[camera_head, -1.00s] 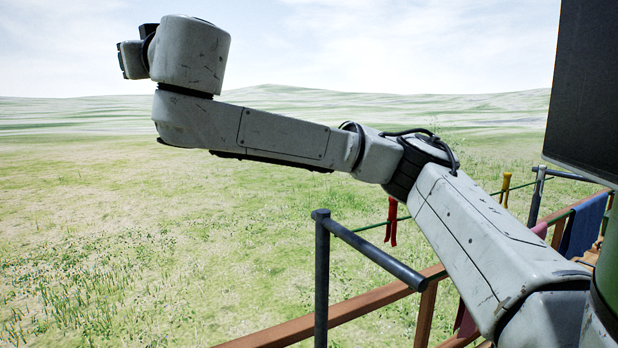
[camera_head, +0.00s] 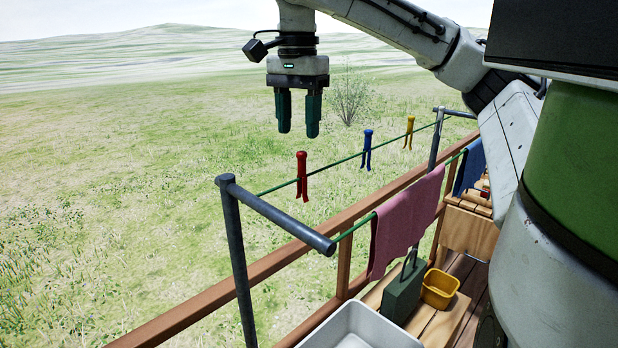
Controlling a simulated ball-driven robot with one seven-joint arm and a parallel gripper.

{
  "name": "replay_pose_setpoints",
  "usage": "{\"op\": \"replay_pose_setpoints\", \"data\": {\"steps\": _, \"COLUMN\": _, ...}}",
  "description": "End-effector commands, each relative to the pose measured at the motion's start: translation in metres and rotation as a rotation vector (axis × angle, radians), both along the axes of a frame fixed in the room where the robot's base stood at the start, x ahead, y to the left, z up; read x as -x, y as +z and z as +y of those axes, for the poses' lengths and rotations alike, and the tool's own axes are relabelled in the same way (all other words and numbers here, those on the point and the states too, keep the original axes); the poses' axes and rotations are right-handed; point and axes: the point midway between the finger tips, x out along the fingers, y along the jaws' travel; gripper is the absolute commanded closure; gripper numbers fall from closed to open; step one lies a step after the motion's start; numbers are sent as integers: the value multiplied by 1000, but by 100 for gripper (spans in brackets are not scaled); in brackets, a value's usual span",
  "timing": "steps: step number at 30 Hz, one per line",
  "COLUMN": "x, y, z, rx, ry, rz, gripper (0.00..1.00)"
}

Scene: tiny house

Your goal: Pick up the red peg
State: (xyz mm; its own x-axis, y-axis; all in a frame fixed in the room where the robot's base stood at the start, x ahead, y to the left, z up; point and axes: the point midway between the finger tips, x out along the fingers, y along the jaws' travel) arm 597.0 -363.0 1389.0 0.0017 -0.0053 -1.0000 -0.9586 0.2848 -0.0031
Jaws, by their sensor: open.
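The red peg (camera_head: 302,175) sits upright on the green line, its two legs hanging down either side of it, near the left post. A blue peg (camera_head: 367,149) and a yellow peg (camera_head: 409,132) sit farther back on the same line. My gripper (camera_head: 299,130) points down with its two dark fingers apart and nothing between them. In the picture it is just above the red peg, with a small gap between fingertips and peg top. I cannot tell how far apart they are in depth.
A grey T-shaped post (camera_head: 238,260) holds the near ends of the lines. A wooden railing (camera_head: 190,307) runs below. A pink cloth (camera_head: 404,222), a green box (camera_head: 403,292), a yellow bucket (camera_head: 439,289) and a white basin (camera_head: 362,332) are at the right. Open grass lies left.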

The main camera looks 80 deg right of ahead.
Motion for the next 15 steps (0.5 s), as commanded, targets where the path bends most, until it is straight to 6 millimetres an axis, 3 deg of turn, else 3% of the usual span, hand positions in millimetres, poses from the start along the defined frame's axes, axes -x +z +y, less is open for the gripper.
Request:
{"op": "replay_pose_setpoints", "data": {"steps": 9, "x": 2, "y": -45, "z": 1, "rx": -7, "ry": -1, "rz": 4, "gripper": 50}}
{"op": "replay_pose_setpoints", "data": {"steps": 15, "x": 2, "y": -57, "z": 1, "rx": -7, "ry": 0, "rz": 4, "gripper": 50}}
